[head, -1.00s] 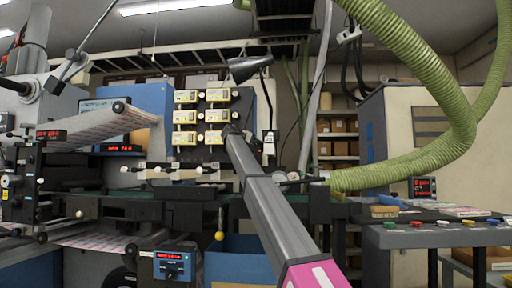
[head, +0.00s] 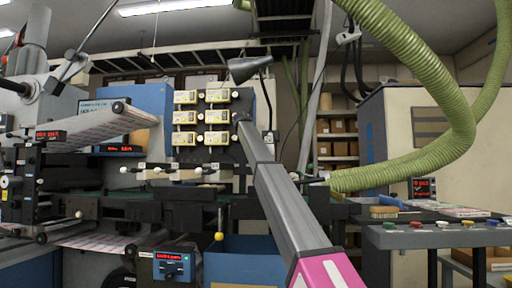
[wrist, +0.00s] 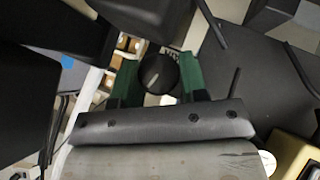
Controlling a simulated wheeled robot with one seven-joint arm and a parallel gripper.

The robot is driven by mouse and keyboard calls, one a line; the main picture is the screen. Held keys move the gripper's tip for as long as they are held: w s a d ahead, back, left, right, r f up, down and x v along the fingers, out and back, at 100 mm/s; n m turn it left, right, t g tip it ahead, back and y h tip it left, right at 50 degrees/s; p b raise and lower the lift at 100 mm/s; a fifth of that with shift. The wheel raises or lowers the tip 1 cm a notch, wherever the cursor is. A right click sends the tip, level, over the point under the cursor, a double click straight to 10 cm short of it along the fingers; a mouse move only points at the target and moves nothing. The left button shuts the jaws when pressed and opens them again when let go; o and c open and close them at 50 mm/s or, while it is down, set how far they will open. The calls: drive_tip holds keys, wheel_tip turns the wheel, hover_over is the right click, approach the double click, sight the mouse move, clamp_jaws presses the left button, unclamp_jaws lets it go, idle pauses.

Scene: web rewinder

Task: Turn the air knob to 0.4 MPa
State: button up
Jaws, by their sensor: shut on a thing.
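In the wrist view a round black knob (wrist: 157,70) with a pale pointer mark sits between the two green fingers of my gripper (wrist: 160,78). The gripper is shut on it, with a finger on either side. In the head view my arm reaches to the dark side of the panel with several yellow units, and its far end is a small dark shape (head: 242,117). The fingers and the knob cannot be made out there. No pressure reading in MPa is legible.
Yellow units (head: 217,116) stand in columns just left of my arm's end. A grey cone lamp (head: 249,68) hangs above it. A thick green hose (head: 430,70) curves at the right. A table (head: 440,236) with coloured buttons stands at the right.

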drive_tip(key=shift+y, duration=0.3)
drive_tip(key=o, duration=0.9)
drive_tip(key=v, duration=1)
drive_tip(key=shift+s+a+r, duration=0.2)
drive_tip(key=shift+r, duration=0.05)
